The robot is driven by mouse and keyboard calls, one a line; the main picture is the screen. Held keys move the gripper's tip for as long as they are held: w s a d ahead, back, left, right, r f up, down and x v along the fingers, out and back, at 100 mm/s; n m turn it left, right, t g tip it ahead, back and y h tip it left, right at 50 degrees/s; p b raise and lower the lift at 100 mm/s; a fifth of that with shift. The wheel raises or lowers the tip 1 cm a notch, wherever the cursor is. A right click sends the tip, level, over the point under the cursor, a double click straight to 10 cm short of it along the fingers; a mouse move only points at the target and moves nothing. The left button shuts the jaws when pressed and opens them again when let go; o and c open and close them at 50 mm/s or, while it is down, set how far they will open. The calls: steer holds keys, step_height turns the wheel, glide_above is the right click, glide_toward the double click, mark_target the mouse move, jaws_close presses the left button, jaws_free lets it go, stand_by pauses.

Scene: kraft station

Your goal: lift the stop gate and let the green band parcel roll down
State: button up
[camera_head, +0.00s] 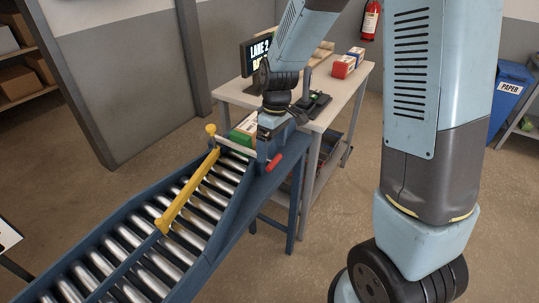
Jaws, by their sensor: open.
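The green band parcel (245,127) sits at the upper end of the roller conveyor, partly hidden behind my arm's end. A pale bar, apparently the stop gate (234,147), lies across the lane just in front of the parcel. A yellow knob (211,130) stands near its left end and a red handle (273,163) is at its right side. My gripper (271,121) is open, just right of the parcel and above the conveyor's right side. Its fingertips are hard to make out, and I cannot tell whether it touches anything.
A long yellow guide bar (189,189) slants over the steel rollers (147,283) below the gate. The rollers below the gate carry no parcel.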

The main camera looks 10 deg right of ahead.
steer(key=shift+s+a+f, duration=0.1)
steer(key=shift+f, duration=0.75)
steer(key=shift+s+a+f, duration=0.1)
steer(key=shift+f, duration=0.75)
steer(key=shift+c, duration=0.2)
steer(key=shift+d, duration=0.1)
steer(key=c, duration=1.2)
steer(key=shift+w+r, duration=0.1)
steer(key=shift+r, duration=0.05)
